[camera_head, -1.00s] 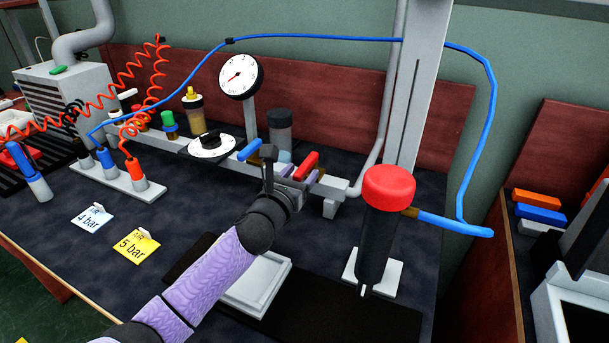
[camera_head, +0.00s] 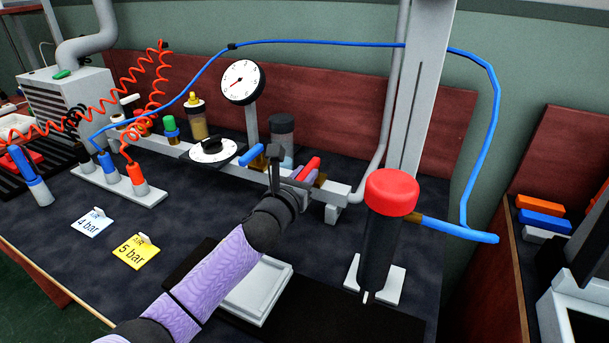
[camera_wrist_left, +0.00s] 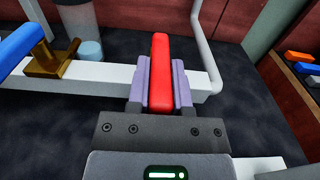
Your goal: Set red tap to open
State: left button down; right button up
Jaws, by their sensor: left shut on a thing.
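The red tap handle (camera_head: 309,167) stands on the grey pipe rail, lying across the rail's length. In the left wrist view the red handle (camera_wrist_left: 161,75) runs straight away from my palm. My left gripper (camera_head: 298,173) is shut on it, with a lilac finger on each side in the wrist view (camera_wrist_left: 161,88). The fingers and wrist hide the handle's near part and the tap body. My right gripper is not in view.
A blue tap handle (camera_head: 251,155) sits just left on the same rail (camera_head: 333,190). A pressure gauge (camera_head: 241,82) and black-knobbed dial (camera_head: 212,150) stand further left. A red-capped black cylinder (camera_head: 391,192) stands close at right. A blue hose (camera_head: 340,41) arches overhead.

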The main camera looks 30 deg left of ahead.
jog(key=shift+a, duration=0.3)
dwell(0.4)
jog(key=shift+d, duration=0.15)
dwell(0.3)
